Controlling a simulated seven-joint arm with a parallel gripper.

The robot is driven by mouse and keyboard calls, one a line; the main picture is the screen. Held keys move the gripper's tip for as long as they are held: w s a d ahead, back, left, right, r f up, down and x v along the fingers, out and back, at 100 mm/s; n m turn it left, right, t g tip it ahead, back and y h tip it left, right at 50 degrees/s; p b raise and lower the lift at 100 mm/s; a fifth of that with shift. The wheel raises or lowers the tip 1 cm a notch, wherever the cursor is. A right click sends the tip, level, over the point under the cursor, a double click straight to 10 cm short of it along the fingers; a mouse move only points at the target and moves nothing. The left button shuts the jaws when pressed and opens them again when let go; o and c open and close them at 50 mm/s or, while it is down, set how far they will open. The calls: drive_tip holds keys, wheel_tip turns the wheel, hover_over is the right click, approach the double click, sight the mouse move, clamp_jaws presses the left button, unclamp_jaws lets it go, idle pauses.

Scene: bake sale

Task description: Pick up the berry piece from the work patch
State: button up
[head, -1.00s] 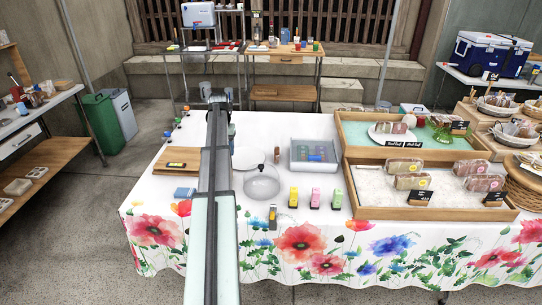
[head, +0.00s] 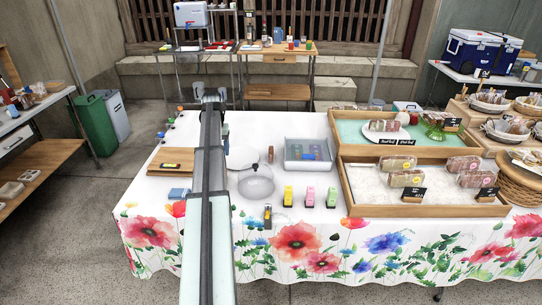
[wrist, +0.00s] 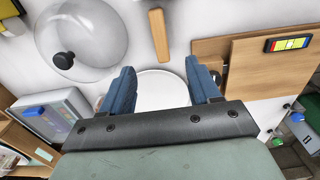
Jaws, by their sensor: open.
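My gripper (wrist: 160,92) is open, its two blue fingers apart with nothing visible between them. In the wrist view it is above a round white plate or disc (wrist: 160,85), partly hidden by the fingers and gripper body. I cannot make out a berry piece on it. In the head view my arm hides much of that spot.
A clear dome with a black knob (wrist: 65,60) and a wooden stick (wrist: 158,35) lie near the gripper. A wooden board (wrist: 265,70) is on the other side. A grey box (head: 308,163) and coloured blocks (head: 310,197) stand on the flowered table.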

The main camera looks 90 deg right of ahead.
drive_tip(key=shift+s, duration=0.1)
hover_over(271, 149)
drive_tip(key=shift+f, duration=1.05)
drive_tip(key=f, duration=1.3)
drive_tip(key=shift+d+f, duration=0.1)
drive_tip(key=shift+d, duration=0.1)
drive_tip(key=shift+c, duration=0.3)
drive_tip(key=c, duration=0.6)
